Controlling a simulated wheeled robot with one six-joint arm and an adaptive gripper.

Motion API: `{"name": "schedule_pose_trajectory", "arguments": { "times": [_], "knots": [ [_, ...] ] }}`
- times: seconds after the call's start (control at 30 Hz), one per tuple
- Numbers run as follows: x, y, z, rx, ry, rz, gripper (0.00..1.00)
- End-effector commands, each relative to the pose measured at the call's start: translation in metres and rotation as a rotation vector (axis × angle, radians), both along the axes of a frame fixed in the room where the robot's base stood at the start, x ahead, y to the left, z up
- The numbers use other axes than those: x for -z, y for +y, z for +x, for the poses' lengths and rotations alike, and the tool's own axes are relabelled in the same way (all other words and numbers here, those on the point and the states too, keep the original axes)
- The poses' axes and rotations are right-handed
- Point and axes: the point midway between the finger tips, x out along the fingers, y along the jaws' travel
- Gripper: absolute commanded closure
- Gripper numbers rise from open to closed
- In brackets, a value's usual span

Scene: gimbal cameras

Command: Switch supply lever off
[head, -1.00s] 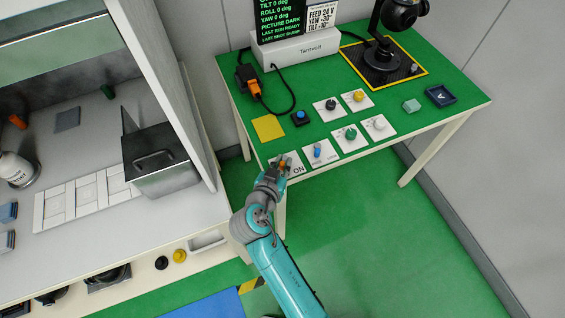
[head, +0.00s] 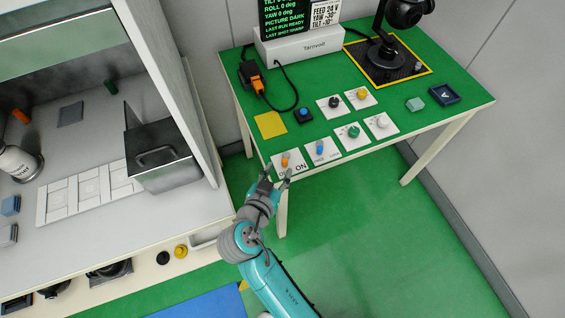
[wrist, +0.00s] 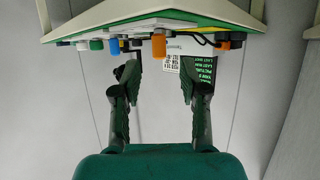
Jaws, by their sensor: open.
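The supply lever is a small orange lever (head: 285,161) on a white plate marked with ON at the front left corner of the green table. It also shows in the wrist view as an orange knob (wrist: 159,45) near the top, seen from a low angle. My gripper (head: 277,177) is open and empty, just off the table's front edge and short of the lever, apart from it. In the wrist view its two dark fingers (wrist: 160,80) are spread below the lever. I cannot tell the lever's exact setting.
A blue lever (head: 320,148) sits on the plate to the right, with several knob plates beyond. A blue button (head: 304,114), a yellow pad (head: 270,125) and an orange connector (head: 258,86) lie behind. A cabinet wall (head: 175,80) stands at the left.

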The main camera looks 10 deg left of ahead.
Motion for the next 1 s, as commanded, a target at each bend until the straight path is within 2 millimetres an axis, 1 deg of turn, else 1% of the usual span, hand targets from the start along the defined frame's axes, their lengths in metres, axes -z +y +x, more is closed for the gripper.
{"name": "schedule_pose_trajectory", "arguments": {
  "times": [0.03,0.2,0.3,0.4,0.57,1.0],
  "knots": [
    [-0.004,0.003,-0.011,-0.005,0.0,0.0,0.57],
    [-0.015,0.006,-0.037,-0.004,0.0,0.001,0.57],
    [-0.019,0.008,-0.047,-0.004,0.001,-0.001,0.57],
    [-0.022,0.008,-0.053,-0.001,0.001,0.0,0.57],
    [-0.023,0.008,-0.056,-0.001,0.0,-0.001,0.57],
    [-0.023,0.008,-0.056,0.0,0.001,0.0,0.57]
  ]
}}
